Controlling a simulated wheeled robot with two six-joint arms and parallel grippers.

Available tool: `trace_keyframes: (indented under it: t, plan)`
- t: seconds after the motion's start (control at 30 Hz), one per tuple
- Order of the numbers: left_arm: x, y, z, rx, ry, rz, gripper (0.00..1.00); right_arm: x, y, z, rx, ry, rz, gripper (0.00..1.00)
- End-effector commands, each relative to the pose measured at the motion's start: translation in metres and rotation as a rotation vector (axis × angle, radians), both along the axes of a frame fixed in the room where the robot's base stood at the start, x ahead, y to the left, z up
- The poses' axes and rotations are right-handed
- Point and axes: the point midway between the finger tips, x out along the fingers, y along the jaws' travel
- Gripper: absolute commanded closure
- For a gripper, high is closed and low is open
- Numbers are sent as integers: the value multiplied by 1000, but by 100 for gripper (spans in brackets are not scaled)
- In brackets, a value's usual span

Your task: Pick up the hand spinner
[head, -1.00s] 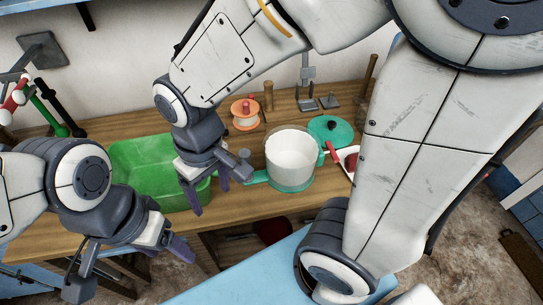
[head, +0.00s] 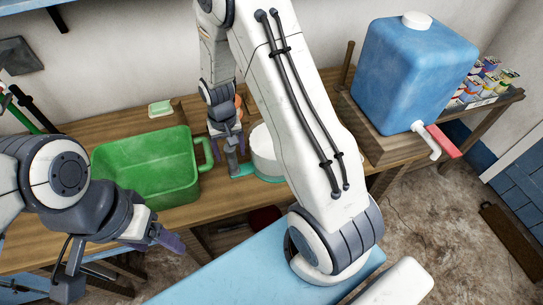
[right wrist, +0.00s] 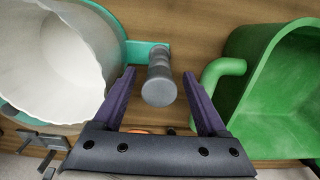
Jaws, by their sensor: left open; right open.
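The hand spinner looks to be the white tub (head: 265,150) in a teal base, with a teal side arm (head: 241,171) and an upright grey knob. In the right wrist view, the white tub (right wrist: 50,60) is at left, and the grey knob (right wrist: 158,85) shows between the fingers of my open right gripper (right wrist: 158,72). I cannot tell whether they touch it. In the head view, my right gripper (head: 230,160) is just left of the tub; my arm hides the tub's right part. My left gripper (head: 120,262) is open and empty, in front of the table's left part.
A green basin (head: 145,180) stands close left of the spinner; its handle (right wrist: 215,75) is near my right finger. A soap-like block on a green dish (head: 160,108) lies behind. A blue water container (head: 410,75) with a tap stands right. An orange item is partly hidden.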

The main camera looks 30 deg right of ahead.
Motion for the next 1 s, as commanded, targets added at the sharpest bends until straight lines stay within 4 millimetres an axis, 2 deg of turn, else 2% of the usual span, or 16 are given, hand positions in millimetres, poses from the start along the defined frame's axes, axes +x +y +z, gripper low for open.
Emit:
trace_keyframes:
  t: [0.3,0.43,0.63,0.67,0.7,0.83,1.0]
  plan:
    - [0,0,14,0,0,0,30,-1,-1,-40,0,5,0,25]
    - [0,0,14,0,0,0,30,-1,-1,-48,1,2,1,25]
    - [0,0,14,0,0,0,30,0,-1,-48,0,0,1,25]
    - [0,0,14,0,0,0,30,0,-1,-48,0,0,1,33]
    - [0,0,14,0,0,0,30,0,-1,-48,0,0,1,48]
    - [0,0,14,0,0,0,30,0,-1,-48,0,0,1,98]
    - [0,0,14,0,0,0,30,0,-1,-48,0,0,1,100]
